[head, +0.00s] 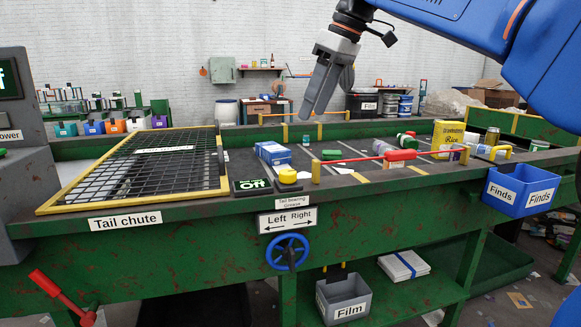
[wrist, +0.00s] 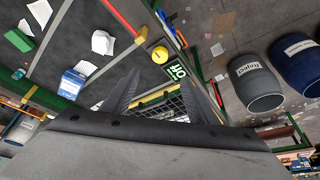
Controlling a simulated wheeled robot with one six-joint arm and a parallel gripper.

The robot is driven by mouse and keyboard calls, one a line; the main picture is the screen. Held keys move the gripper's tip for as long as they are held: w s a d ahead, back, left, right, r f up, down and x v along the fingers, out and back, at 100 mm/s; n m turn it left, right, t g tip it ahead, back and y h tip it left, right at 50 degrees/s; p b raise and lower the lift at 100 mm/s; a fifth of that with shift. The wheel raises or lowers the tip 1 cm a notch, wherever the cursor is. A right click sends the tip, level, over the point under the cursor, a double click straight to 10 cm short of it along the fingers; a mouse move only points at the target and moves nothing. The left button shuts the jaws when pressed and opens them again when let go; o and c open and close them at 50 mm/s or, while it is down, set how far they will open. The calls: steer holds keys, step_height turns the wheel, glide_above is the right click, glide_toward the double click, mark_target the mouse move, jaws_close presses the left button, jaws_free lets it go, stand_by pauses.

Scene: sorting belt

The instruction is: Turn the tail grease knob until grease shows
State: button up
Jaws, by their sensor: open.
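A round yellow knob (head: 288,175) sits on the near rim of the belt frame, beside a green "Off" sign (head: 251,184). A label reading "Tail bearing Grease" (head: 293,202) is below it on the frame. The knob also shows in the wrist view (wrist: 160,53), beyond my fingertips. My gripper (head: 313,112) is open and empty, pointing down, high above the belt and well apart from the knob. Its two fingers (wrist: 160,82) spread apart in the wrist view. I see no grease at the knob.
A blue handwheel (head: 287,251) hangs under a "Left Right" sign. A red lever bar (head: 395,158) crosses above the belt right of the knob. A mesh guard (head: 140,170) covers the tail chute at left. Boxes and cans lie on the belt; a blue Finds bin (head: 522,190) hangs at right.

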mark_target(288, 171)
steer(key=x, duration=1.7)
steer(key=shift+d, duration=0.1)
steer(key=c, duration=1)
